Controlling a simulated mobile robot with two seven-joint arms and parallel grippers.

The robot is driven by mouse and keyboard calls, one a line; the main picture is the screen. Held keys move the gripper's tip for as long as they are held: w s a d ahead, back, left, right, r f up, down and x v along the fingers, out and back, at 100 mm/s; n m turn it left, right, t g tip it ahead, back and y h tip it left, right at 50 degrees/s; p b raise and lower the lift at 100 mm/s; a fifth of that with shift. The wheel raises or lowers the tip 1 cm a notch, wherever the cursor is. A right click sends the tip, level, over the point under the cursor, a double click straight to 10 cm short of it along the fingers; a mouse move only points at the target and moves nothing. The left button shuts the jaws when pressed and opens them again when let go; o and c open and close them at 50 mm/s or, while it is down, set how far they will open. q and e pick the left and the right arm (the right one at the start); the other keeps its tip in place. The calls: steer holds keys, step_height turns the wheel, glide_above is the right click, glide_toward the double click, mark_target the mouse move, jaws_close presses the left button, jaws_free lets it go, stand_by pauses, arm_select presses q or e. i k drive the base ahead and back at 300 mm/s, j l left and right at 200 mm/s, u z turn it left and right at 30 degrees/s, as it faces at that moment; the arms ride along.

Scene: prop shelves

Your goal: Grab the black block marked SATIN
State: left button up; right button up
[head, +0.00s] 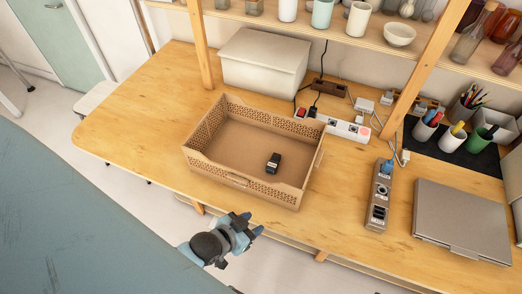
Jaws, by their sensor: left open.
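A small black block (273,163) lies inside the brown basket, on its floor toward the right. It shows some light marking, too small to read. The basket (237,180) is a shallow tray with perforated walls standing on the wooden table. My left gripper (254,223) is below the basket in the picture, just off the table's front edge. It is open and apart from the basket and the block, with nothing seen between its fingers. My right gripper is not in view.
A white lidded box (262,62) stands behind the basket, with a power strip (343,128) to its right. A grey socket block (379,195) and a closed laptop (463,220) lie at the right. The table's left part is clear.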

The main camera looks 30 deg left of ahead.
mark_target(272, 166)
steer(key=j, duration=0.5)
steer(key=k+j, duration=0.15)
steer(key=j, duration=0.8)
steer(key=k+j, duration=0.15)
steer(key=j, duration=0.35)
steer(key=i, duration=0.5)
